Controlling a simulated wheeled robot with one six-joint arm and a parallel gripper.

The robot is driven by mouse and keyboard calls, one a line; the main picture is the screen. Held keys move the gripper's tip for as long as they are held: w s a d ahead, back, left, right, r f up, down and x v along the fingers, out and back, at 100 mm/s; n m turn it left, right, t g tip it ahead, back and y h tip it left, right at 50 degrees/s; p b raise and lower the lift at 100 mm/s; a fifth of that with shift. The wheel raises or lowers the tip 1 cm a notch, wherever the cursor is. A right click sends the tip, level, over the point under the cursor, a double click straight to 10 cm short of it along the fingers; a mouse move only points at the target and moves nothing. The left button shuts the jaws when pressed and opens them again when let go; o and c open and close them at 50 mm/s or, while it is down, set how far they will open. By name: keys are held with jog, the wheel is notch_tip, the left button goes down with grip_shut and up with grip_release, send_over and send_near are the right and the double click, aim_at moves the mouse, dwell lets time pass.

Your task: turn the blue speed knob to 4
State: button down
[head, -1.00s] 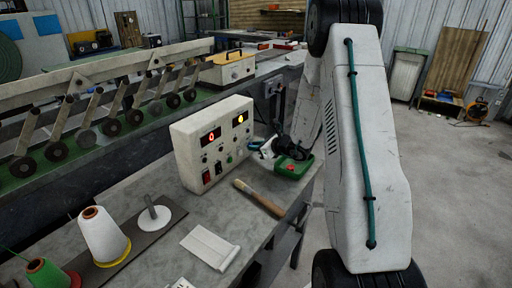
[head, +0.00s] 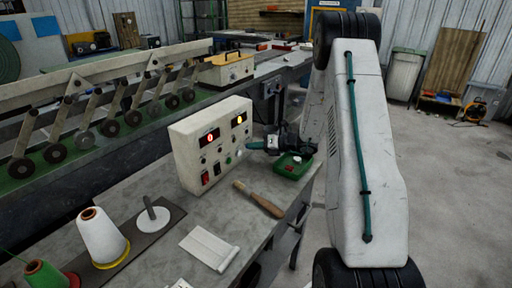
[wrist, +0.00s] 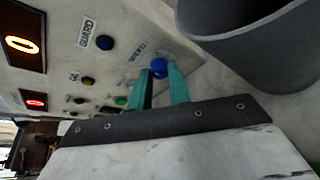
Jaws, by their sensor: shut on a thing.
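The blue speed knob (wrist: 159,68) is on the face of the cream control box (head: 188,153), beside a printed label in the wrist view. My gripper (wrist: 161,74) has its two teal fingers on either side of the knob, shut on it. In the head view my gripper (head: 257,146) reaches in from the right to the box's right edge, and the knob is hard to make out there. The box has a red display (head: 210,136) that seems to read 0 and a yellow display (head: 240,119). The knob's pointer and scale marks are too small to read.
A green box (head: 293,166) sits on the bench just below my gripper. A wooden-handled brush (head: 259,199) lies before the control box. Thread cones (head: 103,237) stand at the front left.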

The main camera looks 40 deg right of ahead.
jog(key=shift+m, duration=0.4)
jog(key=c, duration=1.3)
grip_release()
jog(key=shift+v, duration=3.9)
jog(key=shift+d+f, duration=0.1)
jog(key=shift+d, duration=0.05)
